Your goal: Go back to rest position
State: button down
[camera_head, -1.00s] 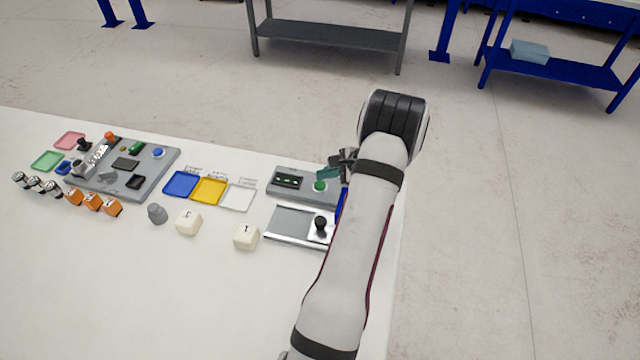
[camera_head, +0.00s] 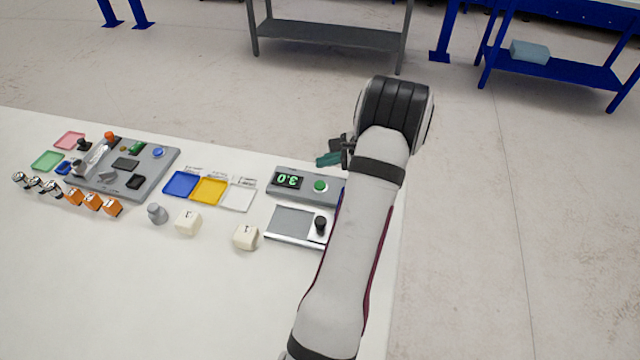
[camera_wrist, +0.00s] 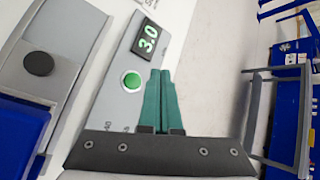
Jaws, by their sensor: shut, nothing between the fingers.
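My gripper (camera_head: 328,159) has teal fingers and is shut and empty. In the head view it is in the air above the back right part of the table, just beyond a grey box with a green button (camera_head: 320,186). The box's display (camera_head: 288,181) is lit in green; in the wrist view the display (camera_wrist: 148,39) reads 3.0. The closed fingers (camera_wrist: 161,75) show in the wrist view to the right of the green button (camera_wrist: 132,81), apart from it. My arm hides the right side of the box and the press unit.
A grey press unit with a black knob (camera_head: 320,223) stands in front of the box. Two cream cubes (camera_head: 188,222) (camera_head: 246,237), a grey weight (camera_head: 157,213) and blue, yellow and white trays (camera_head: 181,184) lie to the left. The front of the white table (camera_head: 150,290) is clear.

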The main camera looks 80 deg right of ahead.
jog(key=w+a+r+n+y, duration=0.2)
jog(key=w+a+r+n, duration=0.1)
jog(key=w+a, duration=0.35)
jog(key=w+a+r+n+y, duration=0.2)
jog(key=w+a+r+n, duration=0.15)
jog(key=w+a, duration=0.35)
jog(key=w+a+r+n+g+y, duration=0.1)
jog(key=w+a+r+n+g, duration=0.15)
jog(key=a, duration=0.55)
jog(key=w+a+r+n+g+y, duration=0.1)
jog(key=w+a+r+n+y, duration=0.15)
jog(key=a, duration=0.45)
jog(key=s+a+r+n+g+h, duration=0.15)
jog(key=s+a+n, duration=0.3)
jog(key=a, duration=0.65)
jog(key=s+a+r+n+g, duration=0.1)
jog(key=s+a+n+g, duration=0.3)
jog(key=a, duration=0.7)
jog(key=s+a+f+n+h, duration=0.1)
jog(key=s+a+n, duration=0.1)
jog(key=s+n, duration=0.3)
jog(key=shift+s+f, duration=0.35)
jog(key=shift+s, duration=0.9)
